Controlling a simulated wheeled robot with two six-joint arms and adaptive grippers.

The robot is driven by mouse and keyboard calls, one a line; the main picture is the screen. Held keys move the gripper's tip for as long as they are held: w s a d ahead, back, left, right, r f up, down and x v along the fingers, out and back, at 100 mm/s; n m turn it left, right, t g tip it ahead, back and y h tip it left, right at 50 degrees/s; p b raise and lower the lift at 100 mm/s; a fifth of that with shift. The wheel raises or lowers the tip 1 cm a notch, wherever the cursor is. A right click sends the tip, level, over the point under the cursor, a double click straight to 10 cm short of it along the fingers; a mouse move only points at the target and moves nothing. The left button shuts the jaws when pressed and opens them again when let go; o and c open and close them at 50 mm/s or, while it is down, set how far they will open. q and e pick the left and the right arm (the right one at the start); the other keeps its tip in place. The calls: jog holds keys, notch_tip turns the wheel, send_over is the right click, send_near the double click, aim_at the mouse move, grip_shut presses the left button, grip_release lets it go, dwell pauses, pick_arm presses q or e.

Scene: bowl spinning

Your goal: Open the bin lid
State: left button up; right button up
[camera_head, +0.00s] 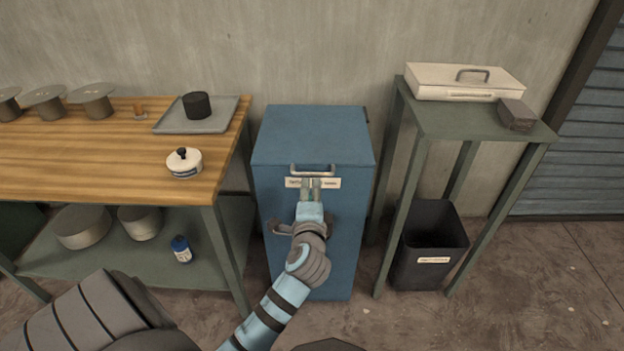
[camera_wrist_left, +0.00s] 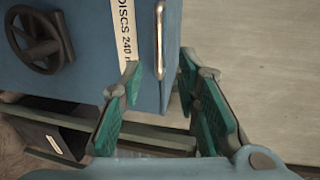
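The blue bin (camera_head: 265,200) stands on the floor in the middle, with its flat blue lid (camera_head: 312,135) down. A metal bar handle (camera_head: 312,168) is at the lid's front edge, above a white label (camera_head: 331,183). My left gripper (camera_head: 311,184) is in front of the label, just below the handle. In the left wrist view the handle (camera_wrist_left: 160,38) is ahead of the two spread green-padded fingers (camera_wrist_left: 158,70), roughly in line with the gap between them. Nothing is between the fingers. My right gripper is in neither view.
A dark handwheel (camera_wrist_left: 38,40) is on the bin's front, partly behind my gripper in the head view. A wooden-topped workbench (camera_head: 100,150) stands left. A green stand (camera_head: 455,120) with a pale case (camera_head: 463,82) and a black waste bin (camera_head: 430,240) are right.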

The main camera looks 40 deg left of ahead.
aim_at(312, 175)
pick_arm(q)
jog(key=b+x, duration=0.2)
jog(key=x, duration=0.8)
jog(key=shift+f+b, duration=0.2)
jog(key=shift+b, duration=0.1)
jog(key=shift+w+a, duration=0.1)
jog(key=shift+w, duration=0.1)
jog(key=c, duration=0.6)
grip_shut()
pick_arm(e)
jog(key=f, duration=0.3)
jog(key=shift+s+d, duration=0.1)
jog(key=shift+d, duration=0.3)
